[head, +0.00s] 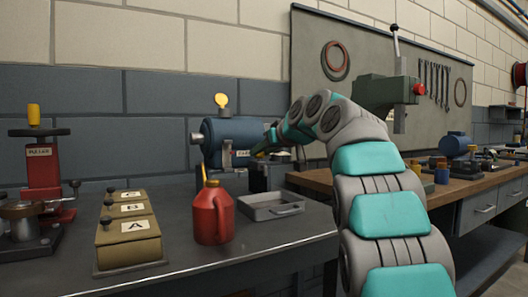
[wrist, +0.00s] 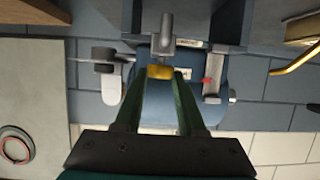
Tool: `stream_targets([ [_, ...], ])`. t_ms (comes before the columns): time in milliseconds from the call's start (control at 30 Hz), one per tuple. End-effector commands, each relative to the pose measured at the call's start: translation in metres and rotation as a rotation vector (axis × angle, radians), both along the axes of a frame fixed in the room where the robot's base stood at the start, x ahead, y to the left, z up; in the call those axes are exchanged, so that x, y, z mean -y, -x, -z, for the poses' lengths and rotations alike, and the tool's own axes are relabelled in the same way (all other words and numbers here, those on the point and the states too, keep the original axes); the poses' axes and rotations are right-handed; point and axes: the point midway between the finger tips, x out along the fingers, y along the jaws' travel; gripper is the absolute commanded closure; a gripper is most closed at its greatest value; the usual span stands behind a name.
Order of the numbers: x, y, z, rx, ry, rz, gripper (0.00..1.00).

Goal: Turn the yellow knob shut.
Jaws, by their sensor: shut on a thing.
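The yellow knob (wrist: 160,72) shows in the wrist view between the tips of my gripper (wrist: 160,78). My gripper's two green fingers are shut on it, one on each side. The knob is at the front of a blue cylindrical casing (wrist: 152,94), beside a grey metal fitting (wrist: 168,38). In the head view the blue casing (head: 222,134) stands on the grey bench, and my gripper (head: 258,152) reaches its right end from the right. The knob itself is hidden there. The knob's turned angle cannot be told.
A red oil can (head: 213,218) stands in front of the casing, with a grey tray (head: 271,206) to its right. Boxes marked A, B and C (head: 128,243) and a red puller (head: 42,175) are at left. A yellow-topped round piece (head: 221,100) rises above the casing.

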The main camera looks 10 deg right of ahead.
Motion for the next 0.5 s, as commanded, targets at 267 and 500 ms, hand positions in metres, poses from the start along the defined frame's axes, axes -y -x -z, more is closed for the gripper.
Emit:
stream_targets([
  [267, -0.0057, 0.0018, -0.0048, 0.0, 0.002, 0.148, 1.0],
  [500, -0.0065, 0.002, -0.0035, 0.002, 0.003, 0.243, 1.0],
])
